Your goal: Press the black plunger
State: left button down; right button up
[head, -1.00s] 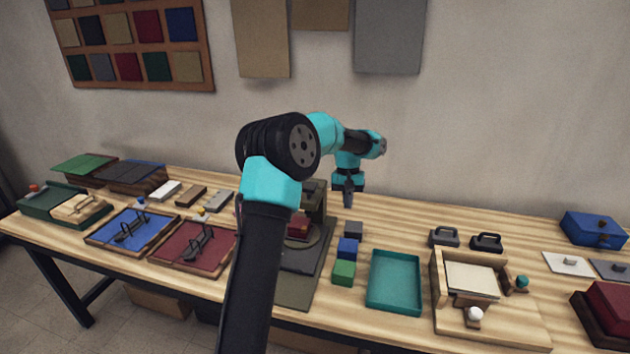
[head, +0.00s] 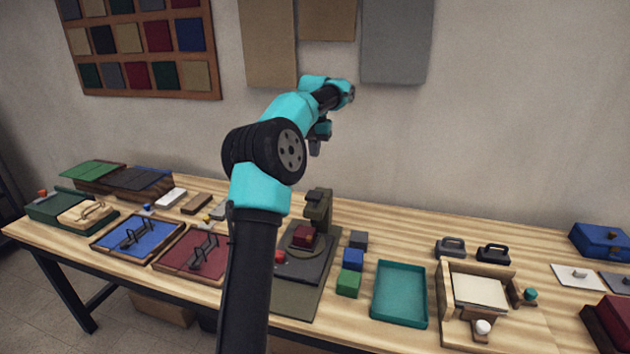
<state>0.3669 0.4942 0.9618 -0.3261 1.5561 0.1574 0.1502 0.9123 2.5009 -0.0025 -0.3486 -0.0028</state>
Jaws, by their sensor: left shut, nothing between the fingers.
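A dark press (head: 300,285) stands mid-table, partly hidden by my left arm. Its olive-grey upright (head: 320,208) rises at the back, with a dark head on top. I cannot clearly pick out the black plunger on it. A dark red block (head: 304,236) sits on the press's round plate, and a red knob (head: 280,257) is at the plate's front left. My left gripper (head: 315,150) is shut and empty, raised high above the press, in front of the wall. My right gripper is not in view.
Grey, blue and green cubes (head: 348,283) stand right of the press, beside an empty teal tray (head: 400,320). A wooden fixture (head: 490,335) with a cream pad is further right. Blue and red trays (head: 190,265) lie left. The air around the gripper is clear.

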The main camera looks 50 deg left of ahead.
aim_at(315, 195)
pick_arm(q)
notch_tip(315, 195, down, 14)
dwell(0.6)
notch_tip(315, 195, down, 3)
jog(key=shift+f, duration=0.5)
notch_tip(315, 195, up, 15)
dwell(0.8)
dwell(0.6)
